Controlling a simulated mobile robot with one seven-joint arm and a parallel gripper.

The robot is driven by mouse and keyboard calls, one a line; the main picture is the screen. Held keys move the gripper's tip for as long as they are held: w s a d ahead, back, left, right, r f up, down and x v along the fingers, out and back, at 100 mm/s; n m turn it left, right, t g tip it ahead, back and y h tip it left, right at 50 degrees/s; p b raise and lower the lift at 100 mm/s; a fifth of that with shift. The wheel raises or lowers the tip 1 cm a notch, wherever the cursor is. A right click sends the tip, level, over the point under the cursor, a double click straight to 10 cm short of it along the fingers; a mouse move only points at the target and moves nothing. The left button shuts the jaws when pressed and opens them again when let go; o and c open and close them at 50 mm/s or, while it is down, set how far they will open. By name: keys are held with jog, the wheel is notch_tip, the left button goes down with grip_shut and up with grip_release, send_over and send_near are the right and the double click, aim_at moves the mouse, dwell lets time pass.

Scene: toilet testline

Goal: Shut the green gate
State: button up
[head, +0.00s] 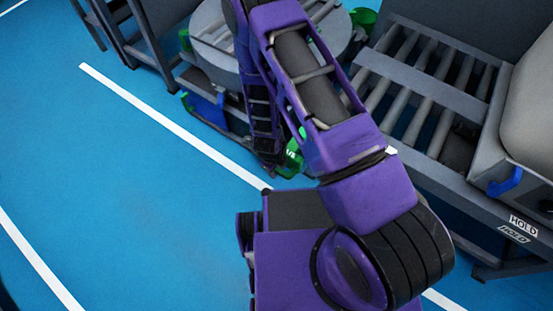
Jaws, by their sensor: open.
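A green part with white marking (293,157), probably the green gate, shows low beside the round roller table. My arm hides much of it, and I cannot tell how far it stands open. My forearm reaches down from the top to the dark end of my arm with my gripper (270,158), just left of this green part. The gripper is open, but its fingers are small and dark. I cannot tell whether it touches the green part.
The round roller table (212,45) stands at the top centre, with other green parts (362,18) at its edge. A grey roller conveyor (425,90) with a blue handle (505,182) and a HOLD label fills the right. Blue floor (110,180) with white lines is clear at left.

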jog(key=shift+f, duration=0.25)
grip_shut()
dwell(1.4)
